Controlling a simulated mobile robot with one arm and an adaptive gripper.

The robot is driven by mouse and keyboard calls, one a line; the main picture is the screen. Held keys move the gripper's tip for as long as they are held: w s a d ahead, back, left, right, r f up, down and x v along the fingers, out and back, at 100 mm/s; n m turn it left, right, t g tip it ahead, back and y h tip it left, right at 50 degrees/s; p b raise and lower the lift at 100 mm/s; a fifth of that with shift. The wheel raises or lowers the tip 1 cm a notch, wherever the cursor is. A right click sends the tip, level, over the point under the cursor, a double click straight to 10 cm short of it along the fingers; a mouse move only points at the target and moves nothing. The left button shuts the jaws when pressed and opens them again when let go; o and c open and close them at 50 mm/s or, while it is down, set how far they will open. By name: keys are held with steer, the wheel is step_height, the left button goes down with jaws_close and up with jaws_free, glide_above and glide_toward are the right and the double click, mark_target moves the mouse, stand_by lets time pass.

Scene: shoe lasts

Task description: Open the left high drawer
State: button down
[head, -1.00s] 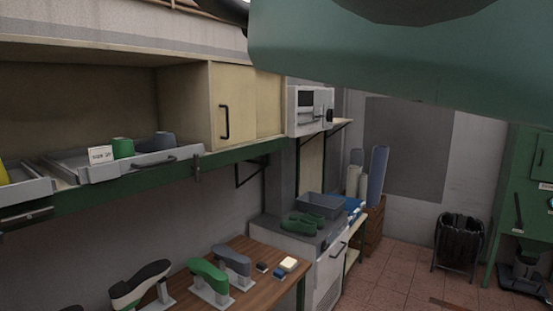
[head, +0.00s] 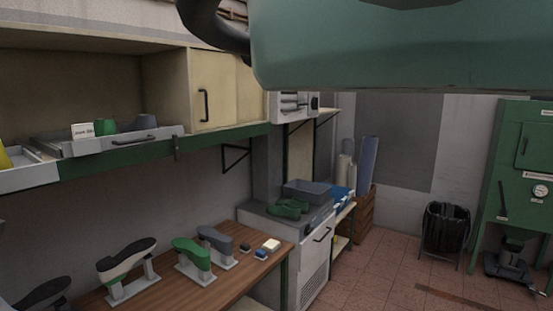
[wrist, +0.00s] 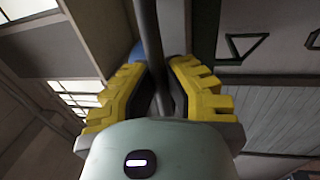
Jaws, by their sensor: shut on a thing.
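In the head view, a grey drawer (head: 28,179) at the far left edge of the high shelf stands out from it, with a yellow thing partly in view inside. Beside it is a second grey drawer (head: 125,145) with a dark handle; it holds a green thing and a grey thing. In the wrist view, the yellow fingers of my gripper (wrist: 163,92) are closed around a dark bar (wrist: 148,35). What the bar belongs to is hidden. The head view does not show my gripper.
A cream cupboard door (head: 212,95) with a dark handle stands right of the drawers. Below, a wooden bench (head: 245,270) carries several shoe lasts. A black bin (head: 447,230) and green machine (head: 520,190) stand on the right. The tiled floor (head: 385,285) has clear room.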

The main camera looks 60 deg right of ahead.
steer(key=shift+s, duration=0.45)
steer(key=c, duration=1)
jaws_free()
steer(key=s+f, duration=0.1)
steer(key=s, duration=0.6)
steer(key=shift+s+d+f, duration=0.15)
steer(key=shift+f, duration=0.1)
